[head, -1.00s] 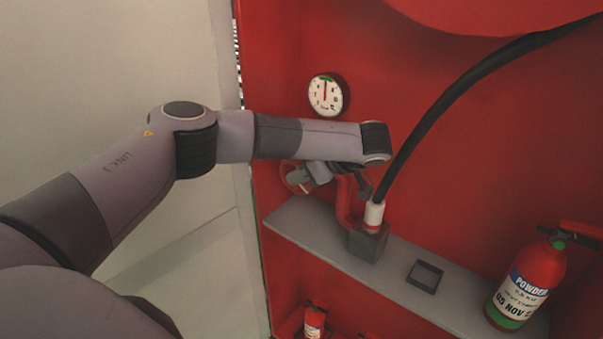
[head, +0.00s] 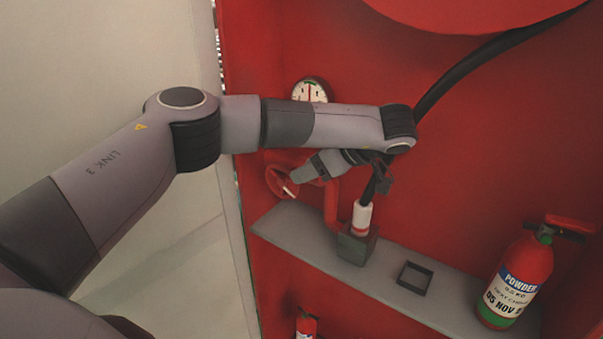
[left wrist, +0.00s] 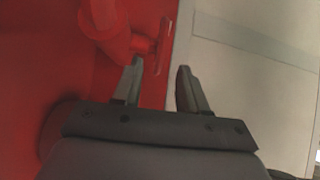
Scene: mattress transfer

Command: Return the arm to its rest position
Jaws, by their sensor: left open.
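My left arm crosses the head view from the left, in front of a red cabinet. Its wrist bends back at the right, and the left gripper (head: 306,171) points left towards a red valve wheel (head: 277,183). In the left wrist view, my left gripper (left wrist: 160,67) has its two fingers apart with nothing held between them. The red wheel (left wrist: 163,45), seen nearly edge-on, lies just beyond the fingertips, close to the left finger. I cannot tell whether they touch. My right gripper is not in view.
A grey shelf (head: 292,232) carries a hose nozzle (head: 361,217), a small dark square holder (head: 415,277) and a red extinguisher (head: 516,277). A black hose (head: 470,68) hangs beside my wrist. A gauge (head: 309,88) is partly behind my arm. A pale wall stands left.

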